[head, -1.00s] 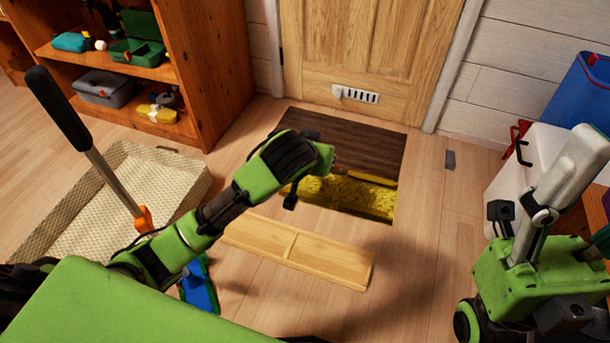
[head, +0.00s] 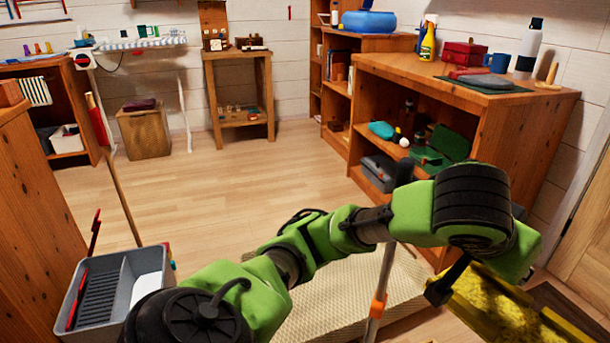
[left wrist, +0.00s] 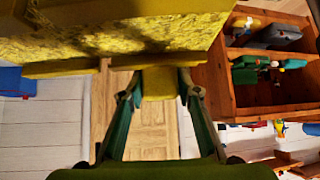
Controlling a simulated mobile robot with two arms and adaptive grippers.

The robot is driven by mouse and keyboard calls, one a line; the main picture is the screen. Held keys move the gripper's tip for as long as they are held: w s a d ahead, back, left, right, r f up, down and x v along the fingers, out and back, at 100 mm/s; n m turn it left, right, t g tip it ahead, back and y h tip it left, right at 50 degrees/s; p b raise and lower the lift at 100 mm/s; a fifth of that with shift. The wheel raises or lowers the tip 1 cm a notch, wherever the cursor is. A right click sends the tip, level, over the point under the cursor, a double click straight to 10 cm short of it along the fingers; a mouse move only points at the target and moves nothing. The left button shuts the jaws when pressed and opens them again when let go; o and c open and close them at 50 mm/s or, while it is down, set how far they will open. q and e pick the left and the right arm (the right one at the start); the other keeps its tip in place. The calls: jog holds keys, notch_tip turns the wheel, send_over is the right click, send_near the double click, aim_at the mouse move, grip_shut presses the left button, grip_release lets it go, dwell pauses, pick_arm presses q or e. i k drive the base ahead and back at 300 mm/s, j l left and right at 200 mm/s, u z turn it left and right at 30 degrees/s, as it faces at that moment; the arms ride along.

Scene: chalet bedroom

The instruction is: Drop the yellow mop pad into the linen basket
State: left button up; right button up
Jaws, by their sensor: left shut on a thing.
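The yellow mop pad (head: 492,308) hangs at the lower right of the head view, beyond the end of my left arm. It fills the top left of the left wrist view (left wrist: 110,38). My left gripper (left wrist: 158,86) is shut on a yellow tab of the pad and holds it over the floor. In the head view the arm's end hides part of the pad. A tan basket (head: 146,136) with dark red cloth on top, which looks like the linen basket, stands on the floor at the far left, well away from the gripper. My right gripper is out of view.
A cream woven mat or shallow tray (head: 330,305) lies under my arm, with an orange-collared pole (head: 383,285) rising there. A grey bucket (head: 110,290) stands at front left. A wooden shelf (head: 490,130) is at right. The middle floor is clear.

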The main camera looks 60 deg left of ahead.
aim_at(330, 288)
jog(key=u, duration=0.4)
jog(key=i+l+u, duration=0.1)
jog(key=u, duration=0.75)
jog(key=l+u, duration=0.15)
jog(key=u, duration=0.25)
jog(key=l+u, duration=0.4)
jog(key=i+l, duration=0.05)
